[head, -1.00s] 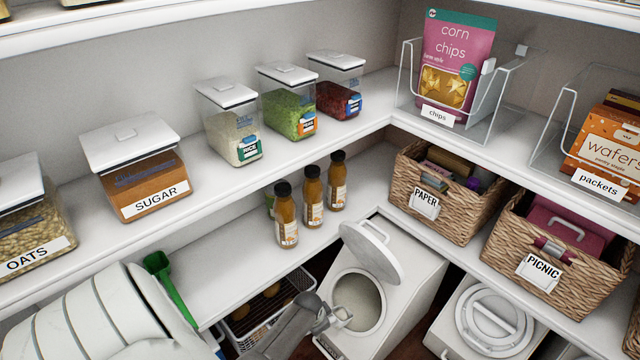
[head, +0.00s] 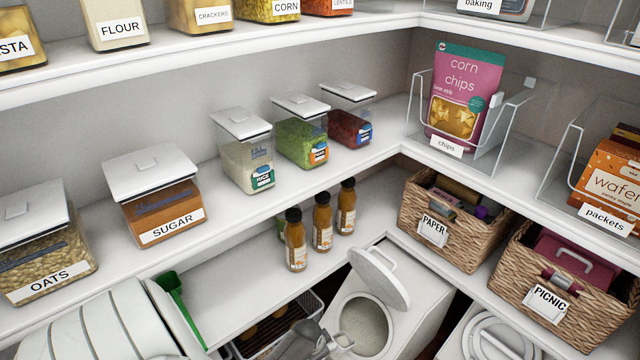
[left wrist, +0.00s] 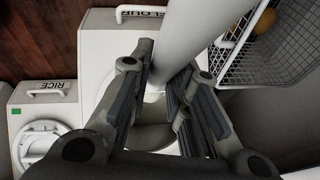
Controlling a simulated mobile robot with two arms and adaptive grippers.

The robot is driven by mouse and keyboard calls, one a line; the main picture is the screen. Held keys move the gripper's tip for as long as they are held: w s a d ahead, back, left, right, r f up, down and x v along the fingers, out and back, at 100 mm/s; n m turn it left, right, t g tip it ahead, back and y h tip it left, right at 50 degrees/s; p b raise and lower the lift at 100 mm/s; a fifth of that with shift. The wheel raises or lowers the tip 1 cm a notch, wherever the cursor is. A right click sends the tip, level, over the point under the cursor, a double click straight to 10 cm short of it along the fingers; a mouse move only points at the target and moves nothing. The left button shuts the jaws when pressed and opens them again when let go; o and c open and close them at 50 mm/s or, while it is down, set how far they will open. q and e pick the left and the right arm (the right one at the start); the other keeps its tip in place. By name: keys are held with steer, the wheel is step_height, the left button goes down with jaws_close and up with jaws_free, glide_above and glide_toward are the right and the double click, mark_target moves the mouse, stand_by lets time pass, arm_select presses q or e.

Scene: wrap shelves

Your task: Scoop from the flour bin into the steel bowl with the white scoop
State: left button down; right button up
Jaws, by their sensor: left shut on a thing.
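The flour bin (head: 405,325) stands open below the shelf, its round lid (head: 378,275) tilted up and pale flour (head: 364,322) inside. Its FLOUR label (left wrist: 140,12) shows upside down in the left wrist view. My left gripper (head: 330,345) is at the left side of the bin's opening, partly cut off by the bottom edge. In the left wrist view its fingers (left wrist: 165,95) are shut on the white scoop (left wrist: 205,25), a smooth pale shape passing between them. The scoop's far end is hidden. The steel bowl and my right gripper are not in view.
The closed rice bin (left wrist: 45,125) is beside the flour bin. A wire basket (head: 285,320) is on the other side. Bottles (head: 322,225) stand on that shelf; wicker baskets (head: 455,230) are at right.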

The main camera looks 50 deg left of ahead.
arm_select(q)
steer(key=shift+s+r, duration=0.2)
steer(key=shift+s, duration=0.1)
steer(key=shift+s+r+t+p, duration=0.1)
steer(key=shift+r+t+p, duration=0.2)
steer(key=shift+t+p, duration=0.2)
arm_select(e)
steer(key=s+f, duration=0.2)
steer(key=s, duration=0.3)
arm_select(q)
steer(key=shift+a+r+t, duration=0.1)
steer(key=shift+t, duration=0.3)
steer(key=shift+r+t, duration=0.2)
steer(key=shift+t, duration=0.2)
steer(key=t+b, duration=0.1)
steer(key=r+t+b, duration=0.1)
steer(key=t+b, duration=0.1)
steer(key=shift+r, duration=0.25)
steer(key=shift+r+b, duration=0.2)
steer(key=shift+b, duration=0.2)
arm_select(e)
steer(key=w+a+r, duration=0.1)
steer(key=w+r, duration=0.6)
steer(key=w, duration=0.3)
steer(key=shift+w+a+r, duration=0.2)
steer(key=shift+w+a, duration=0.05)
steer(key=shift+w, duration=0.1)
